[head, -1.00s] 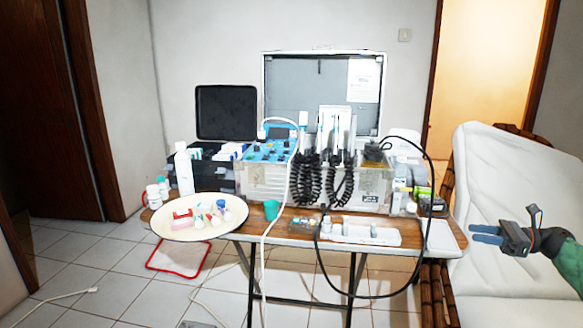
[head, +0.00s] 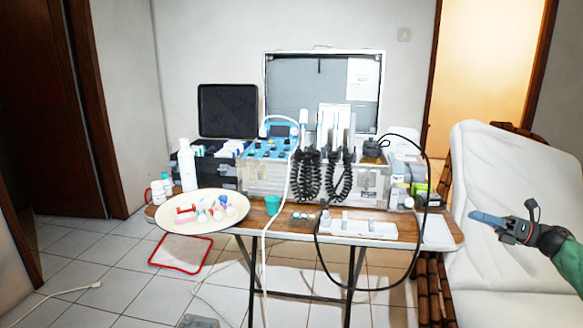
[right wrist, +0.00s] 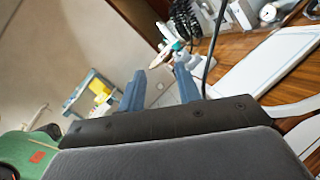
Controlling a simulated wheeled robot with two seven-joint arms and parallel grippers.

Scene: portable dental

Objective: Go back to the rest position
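My right gripper (head: 476,216) is at the right of the head view, in front of the white padded chair and off the table's right end. Its blue fingers overlap there, but the right wrist view shows the two fingertips (right wrist: 158,72) apart. Nothing is visibly held between them. My left gripper is not in view.
The wooden table (head: 405,228) holds dental units, a cream plate (head: 173,222) of small items, a teal cup (head: 272,204) and a white tray (head: 385,230). A white pad (head: 436,232) lies at its right end. A black cable (head: 372,296) loops past the front edge. The chair (head: 490,165) stands at right.

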